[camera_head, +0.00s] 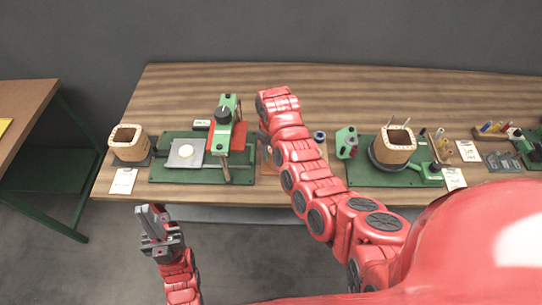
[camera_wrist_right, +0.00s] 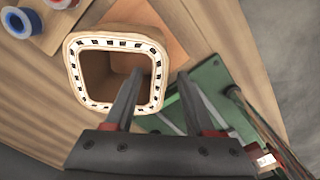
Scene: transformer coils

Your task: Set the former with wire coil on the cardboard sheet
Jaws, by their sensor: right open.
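A square, hollow, tan former (camera_wrist_right: 115,75) with a white rim dotted with black shows in the right wrist view. Beneath or beside it lies an orange-brown sheet (camera_wrist_right: 168,30), which looks like the cardboard; part of it shows in the head view (camera_head: 268,168) beside my arm. My right gripper (camera_wrist_right: 158,85) is open. One finger overlaps the former's opening and the other is outside its wall; contact cannot be told. In the head view, my right arm hides this former and the right gripper. My left gripper (camera_head: 152,212) is in front of the table, away from the objects.
Another former (camera_head: 128,140) stands at the table's left. One more (camera_head: 396,142) sits on a green station at the right. A green press (camera_head: 225,125) with a grey plate (camera_head: 186,153) is left of my right arm. A blue spool (camera_wrist_right: 18,20) is near the former. The table's back is clear.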

